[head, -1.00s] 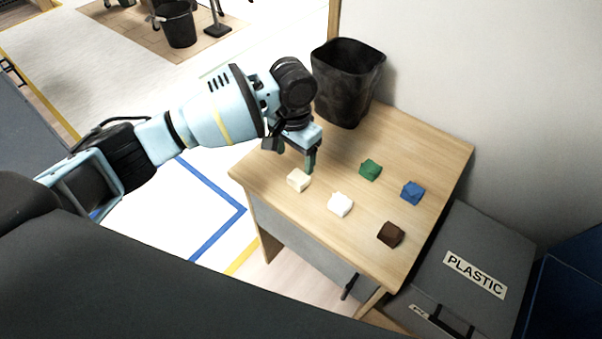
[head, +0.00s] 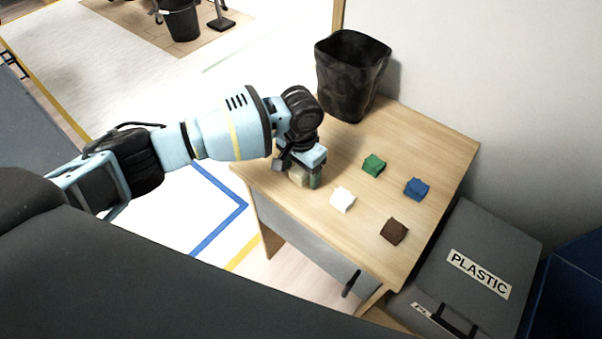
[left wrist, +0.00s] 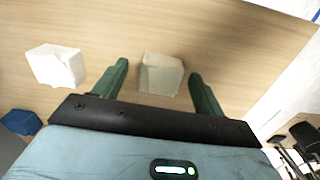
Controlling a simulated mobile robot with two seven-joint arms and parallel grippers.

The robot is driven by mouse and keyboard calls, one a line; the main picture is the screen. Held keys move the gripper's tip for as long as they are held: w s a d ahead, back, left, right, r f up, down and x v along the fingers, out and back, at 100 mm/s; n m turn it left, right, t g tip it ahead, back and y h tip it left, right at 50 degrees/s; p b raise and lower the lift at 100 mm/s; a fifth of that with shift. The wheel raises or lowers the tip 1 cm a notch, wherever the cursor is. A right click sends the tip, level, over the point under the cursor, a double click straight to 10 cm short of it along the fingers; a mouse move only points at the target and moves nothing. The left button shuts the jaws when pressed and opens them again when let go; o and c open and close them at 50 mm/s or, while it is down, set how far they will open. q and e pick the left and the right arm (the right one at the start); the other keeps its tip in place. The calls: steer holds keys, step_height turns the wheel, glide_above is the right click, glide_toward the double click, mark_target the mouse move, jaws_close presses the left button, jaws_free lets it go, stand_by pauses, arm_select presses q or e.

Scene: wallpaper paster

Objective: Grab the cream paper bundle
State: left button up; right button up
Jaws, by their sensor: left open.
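The cream paper bundle (head: 299,176) sits on the wooden desk, near its left corner, partly hidden by my gripper in the head view. In the left wrist view the cream bundle (left wrist: 161,74) lies between the two green fingers, with a gap on each side. My left gripper (head: 303,181) is open and lowered around the bundle; it also shows in the left wrist view (left wrist: 160,82). My right gripper is not in view.
A white bundle (head: 342,199) lies close to the right of the gripper. Green (head: 374,165), blue (head: 416,188) and brown (head: 394,231) bundles lie farther right. A black bin (head: 350,75) stands at the desk's back. A grey box marked PLASTIC (head: 462,265) is beside the desk.

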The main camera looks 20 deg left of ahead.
mark_target(301, 172)
arm_select(q)
steer(key=c, duration=1.1)
steer(key=shift+o, duration=0.2)
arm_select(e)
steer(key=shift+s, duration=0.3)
